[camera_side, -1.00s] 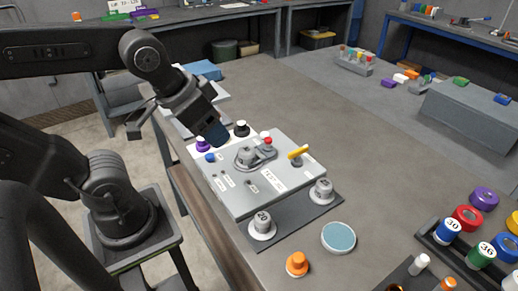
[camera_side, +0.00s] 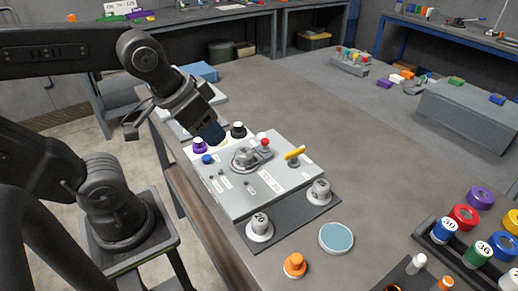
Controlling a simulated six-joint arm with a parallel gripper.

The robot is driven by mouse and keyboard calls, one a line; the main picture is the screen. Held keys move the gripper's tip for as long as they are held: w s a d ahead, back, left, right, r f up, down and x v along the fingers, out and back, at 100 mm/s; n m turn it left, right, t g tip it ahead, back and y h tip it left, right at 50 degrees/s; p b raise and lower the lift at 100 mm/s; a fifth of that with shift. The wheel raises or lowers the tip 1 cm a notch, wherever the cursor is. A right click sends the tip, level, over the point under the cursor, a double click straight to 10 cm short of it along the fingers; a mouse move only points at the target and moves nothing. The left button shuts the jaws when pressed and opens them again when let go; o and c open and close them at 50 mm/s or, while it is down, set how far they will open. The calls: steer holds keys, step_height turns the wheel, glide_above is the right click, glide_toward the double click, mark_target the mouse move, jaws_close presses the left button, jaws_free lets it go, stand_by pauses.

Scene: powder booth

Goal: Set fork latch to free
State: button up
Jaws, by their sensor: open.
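A light grey panel box (camera_side: 235,202) lies on the bench with labels on its top. A round grey metal fitting (camera_side: 244,158) sits near its middle, with an arm reaching right to a red-topped knob (camera_side: 264,142). This looks like the fork latch, but its label is too small to read. A yellow handle (camera_side: 294,153) stands tilted on the panel's right part.
Purple (camera_side: 199,145), blue (camera_side: 207,159) and black (camera_side: 238,130) knobs stand along the panel's back left. Two grey dials (camera_side: 259,228) (camera_side: 318,192) stand at its front. A round teal-topped dish (camera_side: 336,238) and an orange knob (camera_side: 295,265) lie nearer.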

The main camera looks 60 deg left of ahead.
steer(key=w+g, duration=0.1)
steer(key=w, duration=0.1)
steer(key=w+a+r+n, duration=0.1)
steer(key=w, duration=0.2)
steer(key=w+a+g, duration=0.1)
steer(key=w, duration=0.2)
steer(key=shift+a+r+g, duration=0.15)
steer(key=shift+r+g, duration=0.1)
steer(key=shift+g, duration=0.05)
steer(key=shift+c, duration=0.2)
steer(key=n+g, duration=0.2)
steer(key=g, duration=0.1)
glide_toward(265, 140)
step_height(265, 140, down, 10)
steer(key=shift+f, duration=0.15)
jaws_close()
